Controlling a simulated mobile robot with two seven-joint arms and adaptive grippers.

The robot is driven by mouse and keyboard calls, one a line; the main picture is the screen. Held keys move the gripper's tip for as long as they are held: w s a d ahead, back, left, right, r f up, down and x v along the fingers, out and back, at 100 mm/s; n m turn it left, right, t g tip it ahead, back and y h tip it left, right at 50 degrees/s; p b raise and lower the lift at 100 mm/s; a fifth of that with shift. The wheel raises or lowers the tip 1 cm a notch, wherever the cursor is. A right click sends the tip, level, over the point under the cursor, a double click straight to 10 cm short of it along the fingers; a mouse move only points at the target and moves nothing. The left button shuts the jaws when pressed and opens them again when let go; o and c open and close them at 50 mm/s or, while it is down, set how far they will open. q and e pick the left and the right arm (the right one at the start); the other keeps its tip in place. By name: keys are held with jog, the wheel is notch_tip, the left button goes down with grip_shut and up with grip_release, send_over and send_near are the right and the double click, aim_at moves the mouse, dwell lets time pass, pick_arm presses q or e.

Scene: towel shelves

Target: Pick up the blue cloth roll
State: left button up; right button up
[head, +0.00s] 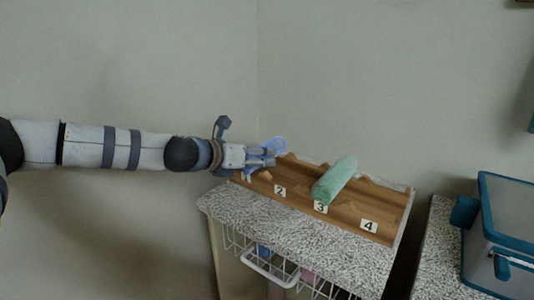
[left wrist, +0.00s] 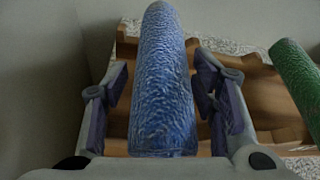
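The blue cloth roll (head: 277,145) is at the left end of a wooden rack (head: 300,178), partly hidden by my left gripper (head: 262,160). In the left wrist view the textured blue roll (left wrist: 163,85) runs lengthwise between the two fingers of my left gripper (left wrist: 163,90). One finger is on each side, with narrow gaps that look visible between the pads and the roll. The fingers are open around it. My right gripper is not in view.
A green roll (head: 334,180) lies on the rack by label 3; it also shows in the left wrist view (left wrist: 297,75). Slots by labels 2 and 4 look empty. The rack stands on a speckled cabinet top (head: 280,232) against the wall. A teal-edged box (head: 508,225) is at right.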

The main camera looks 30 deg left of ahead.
pick_arm(q)
jog(key=shift+s+r, duration=0.15)
jog(key=shift+s, duration=0.05)
jog(key=c, duration=0.7)
jog(key=shift+w, duration=0.15)
notch_tip(320, 180, up, 5)
jog(key=shift+d+f+p, duration=0.1)
jog(key=shift+p, duration=0.8)
jog(key=s+d+r, duration=0.2)
jog(key=s+d, duration=0.1)
jog(key=s+d+r, duration=0.3)
jog(key=s, duration=0.1)
jog(key=s+d+r+p, duration=0.1)
jog(key=s+d+r, duration=0.2)
jog(key=shift+s, duration=0.3)
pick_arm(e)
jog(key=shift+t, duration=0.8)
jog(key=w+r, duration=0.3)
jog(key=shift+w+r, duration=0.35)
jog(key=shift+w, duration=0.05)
